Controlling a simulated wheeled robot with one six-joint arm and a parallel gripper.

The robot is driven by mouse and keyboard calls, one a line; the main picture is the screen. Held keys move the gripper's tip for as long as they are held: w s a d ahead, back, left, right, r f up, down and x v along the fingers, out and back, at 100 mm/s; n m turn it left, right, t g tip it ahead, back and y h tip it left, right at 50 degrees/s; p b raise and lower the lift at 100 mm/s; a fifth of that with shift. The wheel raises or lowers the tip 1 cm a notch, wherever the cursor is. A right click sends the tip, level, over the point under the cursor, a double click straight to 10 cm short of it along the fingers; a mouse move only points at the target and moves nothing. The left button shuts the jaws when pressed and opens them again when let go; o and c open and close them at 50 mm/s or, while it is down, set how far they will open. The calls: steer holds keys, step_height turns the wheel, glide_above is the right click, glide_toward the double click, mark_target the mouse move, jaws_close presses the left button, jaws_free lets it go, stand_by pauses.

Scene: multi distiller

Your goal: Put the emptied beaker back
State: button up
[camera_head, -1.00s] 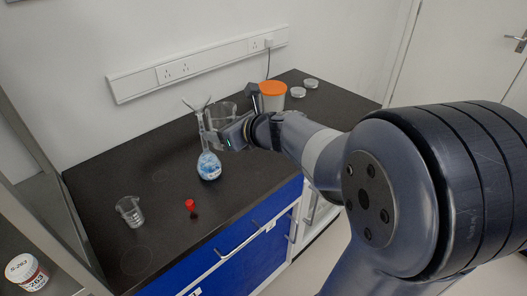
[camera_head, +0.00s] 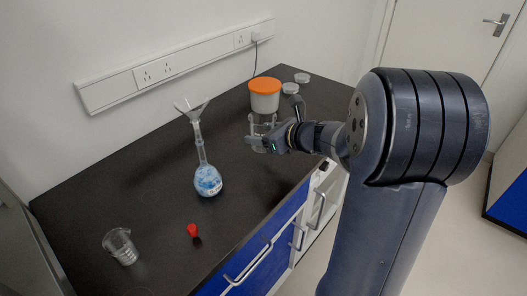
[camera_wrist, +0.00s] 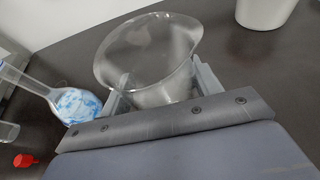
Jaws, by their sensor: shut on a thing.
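My gripper (camera_head: 262,142) is shut on a clear glass beaker (camera_head: 263,124), which looks empty and close to upright, in front of the orange-lidded tub. In the wrist view the beaker's wide rim (camera_wrist: 150,48) rises between the fingers. I cannot tell whether its base touches the bench. A round flask (camera_head: 208,181) with blue and white contents stands to the left, a funnel (camera_head: 191,109) in its neck. The flask also shows in the wrist view (camera_wrist: 76,105).
A white tub with an orange lid (camera_head: 265,97) and two small dishes (camera_head: 302,78) stand behind. A smaller beaker (camera_head: 121,247) and a red stopper (camera_head: 192,230) are at the front left. The dark bench (camera_head: 235,215) is clear right of the flask.

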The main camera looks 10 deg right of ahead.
steer(key=shift+f+b, duration=0.5)
steer(key=shift+f, duration=2)
steer(key=shift+f, duration=0.15)
steer(key=o, duration=1.1)
steer(key=p+v, duration=0.1)
steer(key=v, duration=1.1)
